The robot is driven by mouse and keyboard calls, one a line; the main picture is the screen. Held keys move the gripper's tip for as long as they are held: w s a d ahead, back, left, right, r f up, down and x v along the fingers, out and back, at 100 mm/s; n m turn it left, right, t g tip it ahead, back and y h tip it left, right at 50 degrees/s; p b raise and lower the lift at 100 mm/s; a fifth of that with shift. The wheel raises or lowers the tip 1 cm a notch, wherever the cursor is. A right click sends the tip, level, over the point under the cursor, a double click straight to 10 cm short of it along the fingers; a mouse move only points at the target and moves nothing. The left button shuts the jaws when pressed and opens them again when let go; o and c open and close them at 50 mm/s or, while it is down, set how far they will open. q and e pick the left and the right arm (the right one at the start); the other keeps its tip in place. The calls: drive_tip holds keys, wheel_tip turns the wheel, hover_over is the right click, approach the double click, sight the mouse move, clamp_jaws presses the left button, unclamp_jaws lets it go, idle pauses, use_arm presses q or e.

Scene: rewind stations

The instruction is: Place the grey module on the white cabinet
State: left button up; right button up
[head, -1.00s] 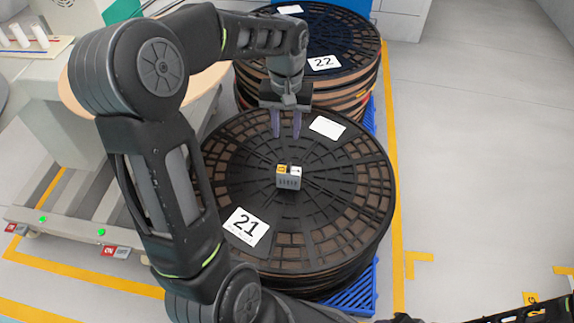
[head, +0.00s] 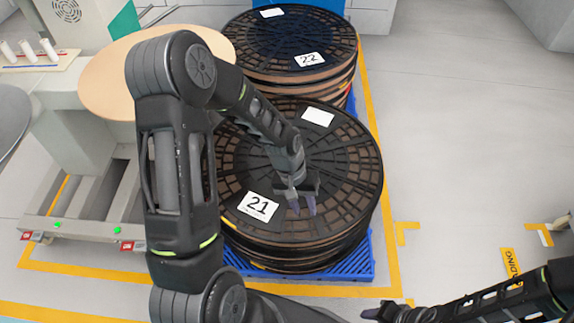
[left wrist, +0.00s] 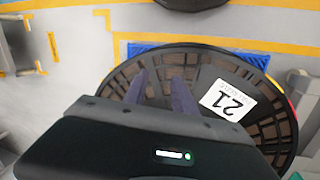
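The grey module does not show now; the left wrist and gripper cover the middle of reel 21, where it sat in the earlier frame. My left gripper (head: 302,208) is over the black reel 21 (head: 345,155), near its label, with two fingers apart. In the left wrist view the left gripper (left wrist: 158,78) shows a gap between its fingers and only reel there. My right gripper (head: 375,313) is at the bottom edge, small and dark; its fingers are unclear. I cannot surely identify the white cabinet.
Reel 22 (head: 320,35) stands behind reel 21. A blue pallet (head: 355,262) lies under reel 21. A machine with a round tan disc (head: 110,85) stands at the left. The grey floor (head: 455,130) at the right is mostly clear.

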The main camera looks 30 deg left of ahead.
use_arm(q)
drive_tip(key=s+d+f+m+b, duration=0.1)
drive_tip(key=s+d+f+b, duration=0.4)
drive_tip(key=f, duration=0.5)
drive_tip(key=s+d+f+h+b, duration=0.1)
drive_tip(key=s+d+f+b, duration=0.4)
drive_tip(key=s+d+f, duration=0.4)
drive_tip(key=shift+d+f+m+t, duration=0.3)
drive_tip(key=shift+d+f+m, duration=0.15)
drive_tip(key=shift+f, duration=0.35)
drive_tip(key=shift+o, duration=0.5)
